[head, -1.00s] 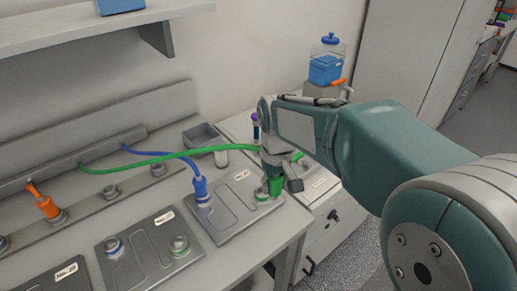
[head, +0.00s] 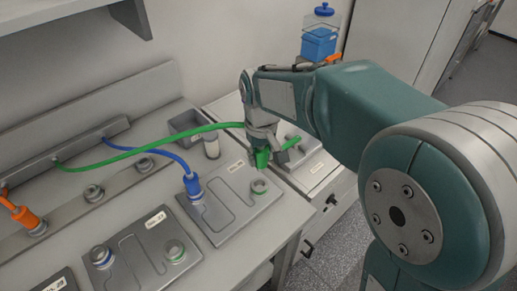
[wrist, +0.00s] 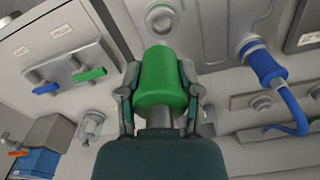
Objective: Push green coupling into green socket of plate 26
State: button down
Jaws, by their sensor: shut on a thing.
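My gripper (head: 264,150) is shut on the green coupling (head: 261,160), which also fills the middle of the wrist view (wrist: 164,80). A green hose (head: 150,145) runs from the back rail to it. The green-ringed socket (head: 259,187) is empty, on the right part of a grey plate (head: 228,228). The coupling appears above it, with a visible gap. In the wrist view the socket (wrist: 160,17) lies just beyond the coupling's end. A blue coupling (head: 193,187) stands in the same plate's other socket. The plate's label is too small to read.
Another plate (head: 150,268) with blue- and green-ringed sockets lies to the left. An orange coupling (head: 25,217) sits on the back rail. A grey bin (head: 188,122) and a white cylinder (head: 211,147) stand behind the plate. A cabinet (head: 325,190) is at the right.

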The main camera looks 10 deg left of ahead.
aim_at(259, 170)
jog(key=f, duration=0.4)
jog(key=shift+a+f, duration=0.1)
jog(key=shift+a, duration=0.2)
jog(key=shift+f, duration=0.15)
jog(key=shift+s+d+f, duration=0.1)
jog(key=shift+d, duration=0.25)
jog(key=shift+a+f, duration=0.2)
jog(key=shift+f, duration=0.65)
dwell(0.4)
jog(key=shift+f, duration=0.35)
jog(key=shift+f, duration=0.5)
dwell(0.5)
